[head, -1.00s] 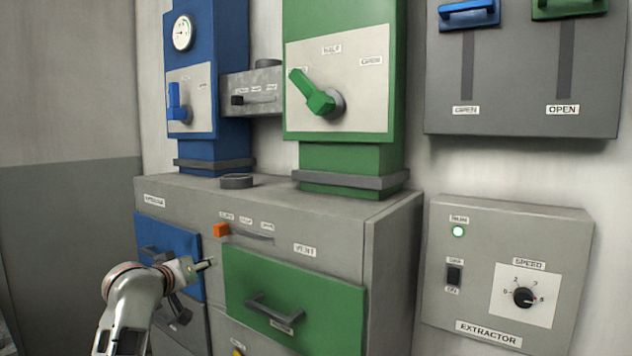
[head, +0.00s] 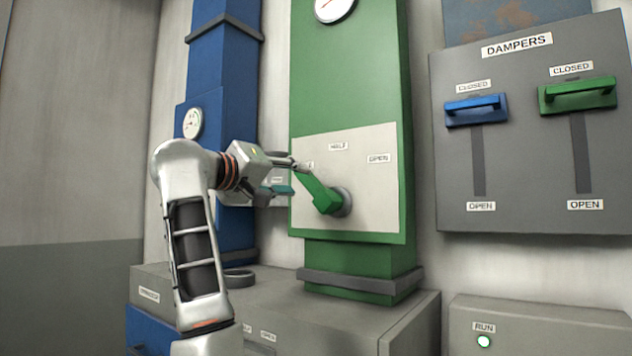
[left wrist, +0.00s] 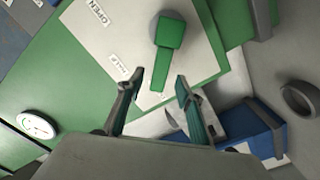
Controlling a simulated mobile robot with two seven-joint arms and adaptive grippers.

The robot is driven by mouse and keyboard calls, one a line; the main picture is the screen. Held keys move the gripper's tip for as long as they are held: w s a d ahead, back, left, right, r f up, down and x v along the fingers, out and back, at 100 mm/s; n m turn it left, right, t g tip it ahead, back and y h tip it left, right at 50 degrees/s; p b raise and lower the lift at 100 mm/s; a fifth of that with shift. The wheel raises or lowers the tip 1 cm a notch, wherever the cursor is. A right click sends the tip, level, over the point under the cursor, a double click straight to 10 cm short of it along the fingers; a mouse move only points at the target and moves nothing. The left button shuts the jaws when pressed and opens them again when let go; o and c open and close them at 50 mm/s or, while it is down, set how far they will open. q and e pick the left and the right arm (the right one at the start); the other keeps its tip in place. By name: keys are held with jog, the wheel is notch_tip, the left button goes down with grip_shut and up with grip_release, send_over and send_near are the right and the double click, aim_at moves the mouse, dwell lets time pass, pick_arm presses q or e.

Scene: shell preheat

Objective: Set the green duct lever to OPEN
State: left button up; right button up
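The green duct lever (head: 318,192) is on a pale plate (head: 368,190) on the green duct. Its handle points up and left, toward a label that my gripper partly hides. The HALF label (head: 338,146) is at the top and the OPEN label (head: 378,158) at the right. My left gripper (head: 286,177) is open at the handle's tip. In the left wrist view the handle (left wrist: 160,72) reaches toward the gap between the two spread fingers (left wrist: 157,90). I cannot tell whether they touch it. My right gripper is not in view.
The dampers panel (head: 530,150) at the right has a blue handle (head: 476,108) and a green handle (head: 578,95), both by CLOSED. The blue duct (head: 226,70) stands behind my left arm. A grey cabinet (head: 300,325) is below. Space right of the lever looks clear.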

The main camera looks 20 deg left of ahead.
aim_at(306, 181)
pick_arm(q)
jog(key=p+x, duration=0.1)
jog(key=x, duration=0.4)
jog(key=shift+p, duration=0.4)
jog(key=shift+x, duration=0.75)
jog(key=shift+w, duration=0.1)
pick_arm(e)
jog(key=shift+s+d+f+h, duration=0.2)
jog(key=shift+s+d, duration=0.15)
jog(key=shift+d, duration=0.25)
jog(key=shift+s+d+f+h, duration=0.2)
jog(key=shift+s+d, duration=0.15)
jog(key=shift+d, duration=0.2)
pick_arm(q)
jog(key=shift+f, duration=0.1)
grip_shut()
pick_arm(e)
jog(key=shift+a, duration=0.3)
